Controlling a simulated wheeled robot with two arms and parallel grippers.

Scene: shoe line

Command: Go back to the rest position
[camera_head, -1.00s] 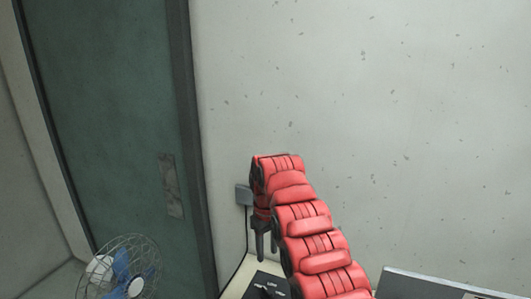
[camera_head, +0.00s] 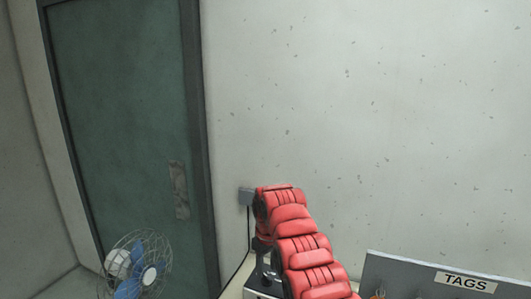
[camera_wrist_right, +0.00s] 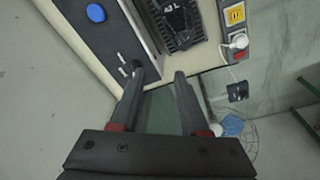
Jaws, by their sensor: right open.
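My right arm, in red segments, rises from the bottom of the head view. My right gripper (camera_head: 263,262) points down at its far end, partly hidden by the arm and low in the picture. In the right wrist view the same gripper (camera_wrist_right: 159,75) has its two dark fingers apart, with nothing between them. The fingertips show in front of the bench edge. My left gripper is not in view.
A bench (camera_wrist_right: 88,50) with a blue button (camera_wrist_right: 96,13) and a dark item marked "L" (camera_wrist_right: 172,18) shows in the wrist view. A wire fan (camera_head: 137,272) stands by the green door (camera_head: 125,130). A "TAGS" board (camera_head: 410,272) is at lower right.

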